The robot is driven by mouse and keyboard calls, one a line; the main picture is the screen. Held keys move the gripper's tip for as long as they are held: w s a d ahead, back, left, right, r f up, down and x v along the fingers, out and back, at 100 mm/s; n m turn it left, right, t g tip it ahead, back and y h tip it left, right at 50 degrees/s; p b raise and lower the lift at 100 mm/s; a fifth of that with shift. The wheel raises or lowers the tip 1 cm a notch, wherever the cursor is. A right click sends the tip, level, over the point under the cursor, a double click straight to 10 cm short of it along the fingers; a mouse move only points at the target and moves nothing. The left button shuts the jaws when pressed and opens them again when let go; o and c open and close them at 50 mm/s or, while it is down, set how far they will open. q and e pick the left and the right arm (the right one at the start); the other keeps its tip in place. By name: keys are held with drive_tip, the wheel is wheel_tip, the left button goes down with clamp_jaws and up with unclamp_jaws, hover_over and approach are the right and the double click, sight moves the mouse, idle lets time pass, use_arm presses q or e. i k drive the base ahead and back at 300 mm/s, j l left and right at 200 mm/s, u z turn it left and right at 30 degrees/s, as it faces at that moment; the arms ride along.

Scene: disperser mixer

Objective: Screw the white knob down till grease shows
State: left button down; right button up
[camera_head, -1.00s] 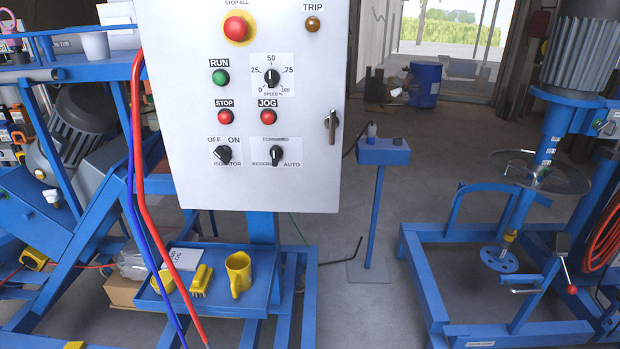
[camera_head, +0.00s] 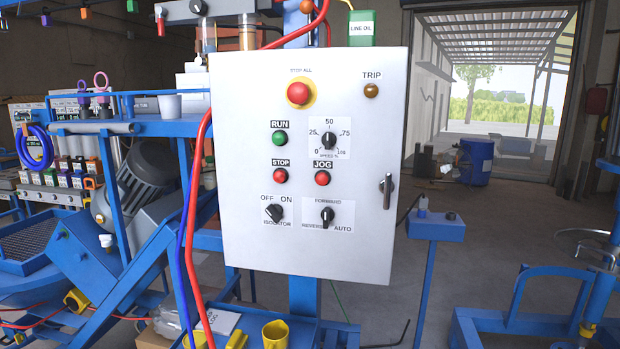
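A small white knob-like part (camera_head: 106,240) stands up from the blue housing (camera_head: 92,268) below the dark grey motor (camera_head: 150,178), at the left. It is small in the picture, and I cannot make out any grease around it. Neither of my grippers is in view.
A white control cabinet (camera_head: 240,215) with buttons and dials fills the middle. Red and blue hoses (camera_head: 190,225) hang in front of its left edge. Yellow items, including a cup (camera_head: 276,335), sit below. A blue pedestal box (camera_head: 436,229) stands right; open floor (camera_head: 400,290) lies around it.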

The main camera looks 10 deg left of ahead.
sight(106, 239)
drive_tip(key=u, duration=0.4)
drive_tip(key=i+j+u, duration=0.15)
drive_tip(key=u, duration=0.2)
drive_tip(key=i+j+u, duration=0.15)
drive_tip(key=u, duration=0.2)
drive_tip(key=i+j+u, duration=0.1)
drive_tip(key=i+u, duration=0.25)
drive_tip(key=i+j, duration=0.15)
drive_tip(key=i, duration=0.6)
